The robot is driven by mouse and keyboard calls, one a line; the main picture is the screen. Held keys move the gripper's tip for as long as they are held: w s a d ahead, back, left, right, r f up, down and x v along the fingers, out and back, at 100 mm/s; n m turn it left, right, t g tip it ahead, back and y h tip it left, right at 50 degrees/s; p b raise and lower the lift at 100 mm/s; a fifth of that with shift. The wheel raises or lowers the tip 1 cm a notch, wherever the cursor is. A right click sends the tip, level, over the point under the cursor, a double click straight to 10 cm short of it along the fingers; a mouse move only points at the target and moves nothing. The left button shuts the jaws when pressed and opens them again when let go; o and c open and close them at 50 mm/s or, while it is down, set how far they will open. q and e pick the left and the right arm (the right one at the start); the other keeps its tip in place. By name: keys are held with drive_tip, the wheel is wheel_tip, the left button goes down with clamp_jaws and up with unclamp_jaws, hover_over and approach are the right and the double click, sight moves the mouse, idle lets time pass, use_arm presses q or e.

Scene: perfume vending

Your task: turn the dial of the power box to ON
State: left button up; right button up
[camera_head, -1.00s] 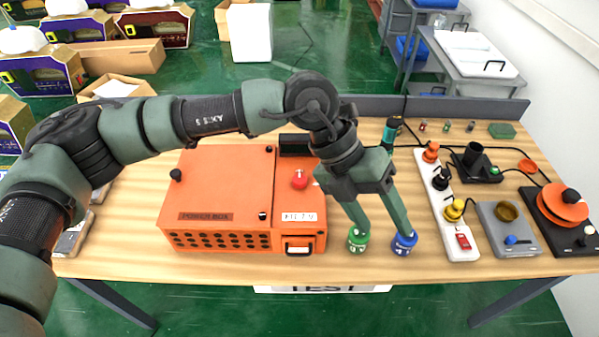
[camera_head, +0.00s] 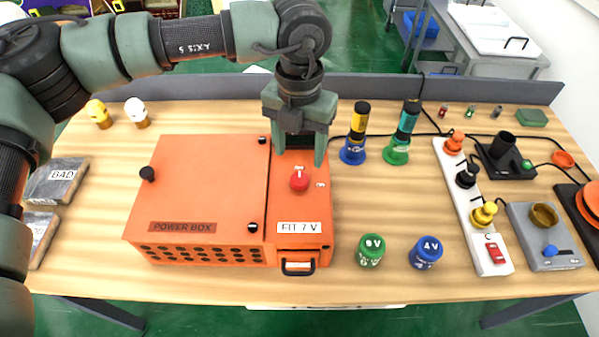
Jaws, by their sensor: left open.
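The orange power box (camera_head: 190,190) stands on the left-middle of the table, with its lid closed and a "POWER BOX" label. Its red dial (camera_head: 299,179) is on the narrower right section, above a "FIT 7 V" label (camera_head: 299,228). A small white mark lies just right of the dial. My left gripper (camera_head: 299,160) is open and points down at the far side of the dial, its two fingers to either side. I cannot tell whether they touch the dial. My right gripper is not in view.
Green (camera_head: 371,251) and blue (camera_head: 426,252) cylinders stand right of the box. Behind them are a blue-based (camera_head: 353,146) and a green-based (camera_head: 398,146) post. A white power strip (camera_head: 489,243) with plugs and several devices fill the right. Grey blocks (camera_head: 62,181) lie left.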

sight(299, 178)
use_arm(q)
drive_tip(key=shift+w+f, duration=0.25)
drive_tip(key=shift+f, duration=0.4)
drive_tip(key=shift+w+f, duration=0.25)
drive_tip(key=shift+w, duration=0.05)
wheel_tip(299, 178, down, 6)
drive_tip(key=p, duration=0.2)
drive_tip(key=shift+s+f+p, duration=0.1)
drive_tip(key=shift+f+p, duration=0.15)
drive_tip(key=shift+p, duration=0.05)
drive_tip(key=shift+f, duration=0.4)
clamp_jaws()
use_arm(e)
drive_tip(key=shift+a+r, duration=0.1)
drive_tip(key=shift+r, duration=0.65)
